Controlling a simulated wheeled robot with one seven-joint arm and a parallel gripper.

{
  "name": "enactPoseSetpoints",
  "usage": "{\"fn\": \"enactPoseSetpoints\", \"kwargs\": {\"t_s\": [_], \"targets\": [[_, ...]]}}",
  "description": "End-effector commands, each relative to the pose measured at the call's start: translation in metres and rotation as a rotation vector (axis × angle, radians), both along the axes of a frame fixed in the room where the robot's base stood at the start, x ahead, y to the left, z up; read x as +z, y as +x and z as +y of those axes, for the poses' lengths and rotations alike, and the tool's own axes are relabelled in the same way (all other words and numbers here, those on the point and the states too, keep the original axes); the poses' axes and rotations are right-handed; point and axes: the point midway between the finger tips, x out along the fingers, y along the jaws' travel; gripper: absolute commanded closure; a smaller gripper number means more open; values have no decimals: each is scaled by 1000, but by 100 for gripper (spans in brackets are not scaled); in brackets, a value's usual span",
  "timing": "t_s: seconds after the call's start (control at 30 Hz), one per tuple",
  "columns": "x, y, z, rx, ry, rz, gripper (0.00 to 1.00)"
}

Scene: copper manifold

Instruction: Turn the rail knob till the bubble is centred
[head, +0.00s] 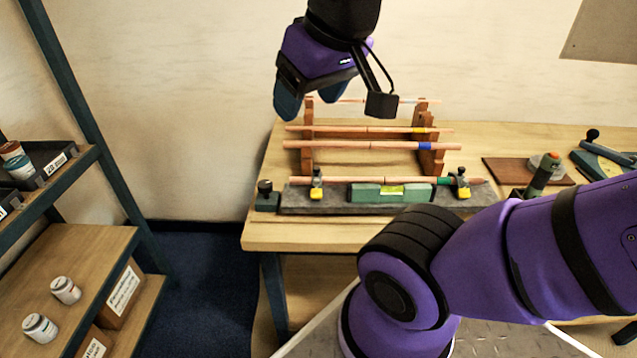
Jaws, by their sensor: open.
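A grey rail (330,208) lies along the front of the wooden bench. A dark knob (265,187) stands at its left end. A green spirit level (365,193) sits at the middle of the rail, with a yellow-green vial (391,190); the bubble is too small to place. A copper pipe with a green band (445,181) runs just behind the level, with a yellow-tipped clamp (317,185) at the left and another (461,183) at the right. My gripper (334,104) is open and empty, above and behind the rail, up and right of the knob.
Several copper pipes (340,145) lie across a wooden rack (307,160) behind the rail, below my gripper. A red-brown board (505,171) and tools are on the bench at right. A shelf (75,235) with jars stands at left.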

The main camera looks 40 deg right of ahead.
Motion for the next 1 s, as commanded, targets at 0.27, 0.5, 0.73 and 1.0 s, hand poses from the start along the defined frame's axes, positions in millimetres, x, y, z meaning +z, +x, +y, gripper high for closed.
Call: {"fn": "enactPoseSetpoints", "kwargs": {"t_s": [0.27, 0.5, 0.73, 1.0], "targets": [[-6, 32, -4, -68, -3, 53, 30], [-22, 80, -11, -170, 0, 124, 30], [-47, 125, -21, -263, 11, 190, 30], [-88, 174, -35, -369, 34, 265, 30]]}}
